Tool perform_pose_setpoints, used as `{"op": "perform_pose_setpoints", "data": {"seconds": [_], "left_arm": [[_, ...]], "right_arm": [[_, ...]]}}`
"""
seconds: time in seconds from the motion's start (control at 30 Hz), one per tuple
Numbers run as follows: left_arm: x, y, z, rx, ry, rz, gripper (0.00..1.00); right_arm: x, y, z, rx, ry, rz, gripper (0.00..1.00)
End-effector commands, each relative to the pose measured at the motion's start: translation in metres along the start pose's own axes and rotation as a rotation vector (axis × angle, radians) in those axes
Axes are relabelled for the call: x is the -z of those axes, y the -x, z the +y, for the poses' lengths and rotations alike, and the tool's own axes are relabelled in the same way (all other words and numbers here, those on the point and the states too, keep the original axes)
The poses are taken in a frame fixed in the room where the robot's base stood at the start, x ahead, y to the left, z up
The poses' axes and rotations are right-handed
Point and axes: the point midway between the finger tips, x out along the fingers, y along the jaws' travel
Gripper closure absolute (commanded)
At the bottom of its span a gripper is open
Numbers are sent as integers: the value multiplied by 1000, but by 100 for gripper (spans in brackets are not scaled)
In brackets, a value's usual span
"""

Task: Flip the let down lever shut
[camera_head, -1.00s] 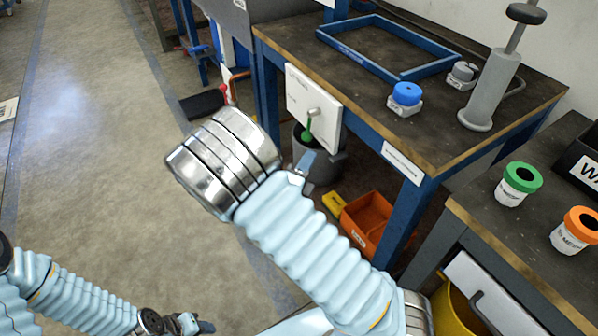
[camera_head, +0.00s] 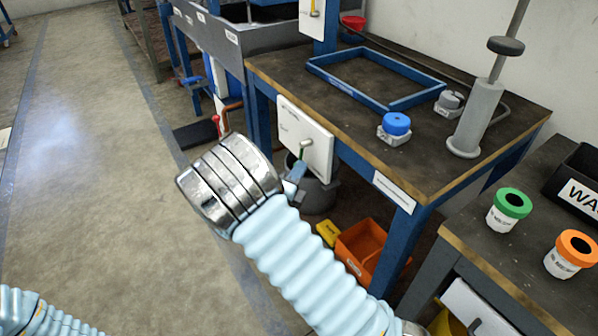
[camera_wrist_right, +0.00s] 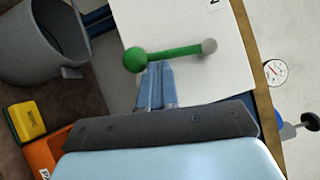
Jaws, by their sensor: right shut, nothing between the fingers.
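A green lever (camera_head: 303,151) with a ball end sits on a white panel (camera_head: 318,140) at the table's front left corner. In the right wrist view the lever (camera_wrist_right: 170,54) runs from a grey pivot to its green ball, on the side toward the bucket, so it hangs down. My right gripper (camera_head: 298,168) is shut and empty, right at the lever. In the right wrist view its fingertips (camera_wrist_right: 156,68) meet the lever's edge near the ball; I cannot tell whether they touch. My left gripper is out of view; only part of that arm shows.
A grey bucket (camera_head: 320,193) stands under the panel, with an orange bin (camera_head: 361,247) to its right. A red-tipped lever (camera_head: 217,122) is farther left. The table holds a blue frame (camera_head: 345,84), a blue-capped container (camera_head: 396,127) and a grey pump (camera_head: 474,120). The left floor is clear.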

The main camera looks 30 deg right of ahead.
Motion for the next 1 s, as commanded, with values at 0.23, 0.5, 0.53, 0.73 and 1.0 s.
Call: {"op": "perform_pose_setpoints", "data": {"seconds": [0.23, 0.5, 0.53, 0.73, 1.0], "left_arm": [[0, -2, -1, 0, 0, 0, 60], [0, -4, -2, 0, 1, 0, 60], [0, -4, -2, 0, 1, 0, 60], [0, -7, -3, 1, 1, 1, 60], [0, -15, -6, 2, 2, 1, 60]], "right_arm": [[-2, -2, 2, 26, -41, 1, 100], [-4, -3, 3, 51, -75, 2, 100], [-4, -3, 4, 53, -79, 2, 100], [-8, -6, 6, 91, -133, 2, 100], [-18, -13, 10, 203, -299, 1, 100]]}}
